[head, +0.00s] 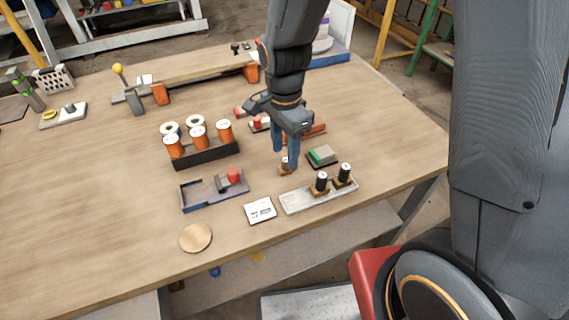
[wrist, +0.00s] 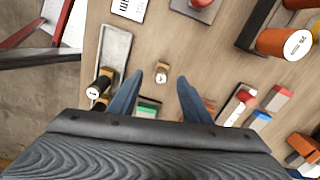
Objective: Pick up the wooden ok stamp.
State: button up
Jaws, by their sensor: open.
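A small wooden stamp (head: 286,168) with a pale top stands on the table behind the grey tray. It also shows in the wrist view (wrist: 162,72); the mark on its top is too small to read. My gripper (head: 286,159) is open above it, pointing down. In the wrist view the stamp appears between the two fingertips (wrist: 160,78), with a gap on both sides. One finger partly covers the stamp in the head view. Nothing is held.
The grey tray (head: 297,201) holds two black-handled stamps (head: 320,182) close by. A green-topped pad (head: 321,154) lies right of the gripper. A dark rack (head: 208,158) of orange spools stands left. A white card (head: 260,210) and a round wooden disc (head: 196,238) lie in front.

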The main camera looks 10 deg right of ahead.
aim_at(285, 160)
jog(key=shift+w+d+f+p, duration=0.15)
jog(key=shift+f+p, duration=0.2)
jog(key=shift+f, duration=0.95)
jog(key=shift+w+a+f+p, duration=0.1)
jog(key=shift+f+p, duration=0.2)
jog(key=shift+f, duration=1)
grip_shut()
